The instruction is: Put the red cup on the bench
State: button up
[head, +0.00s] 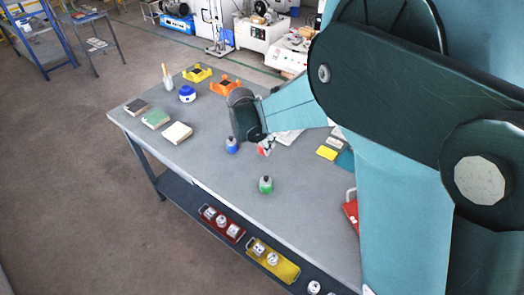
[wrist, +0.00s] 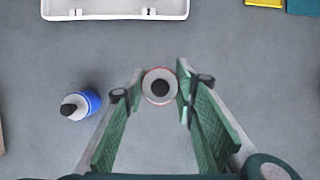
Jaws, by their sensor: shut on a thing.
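The red cup (head: 262,151) is a small round container, mostly hidden by my gripper (head: 268,143) in the head view. In the wrist view the cup (wrist: 158,87) is seen from above, with a red rim, a pale top and a black centre. It sits between the two green-padded fingertips of my gripper (wrist: 160,92), which is shut on it. The grey bench (head: 215,165) lies below. I cannot tell whether the cup touches the bench top or is a little above it.
A blue bottle (head: 231,145) stands left of the cup, also in the wrist view (wrist: 80,105). A green bottle (head: 265,184) stands nearer the front edge. A white tray (wrist: 115,8) lies beyond the cup. Bare bench surrounds the green bottle.

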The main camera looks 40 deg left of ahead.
jog(key=shift+f, duration=0.25)
jog(key=shift+f, duration=1.9)
jog(key=shift+f+b, duration=0.2)
jog(key=shift+b, duration=0.15)
jog(key=o, duration=1)
jog(key=shift+r, duration=0.2)
jog(key=p+v, duration=0.1)
jog(key=v, duration=1.1)
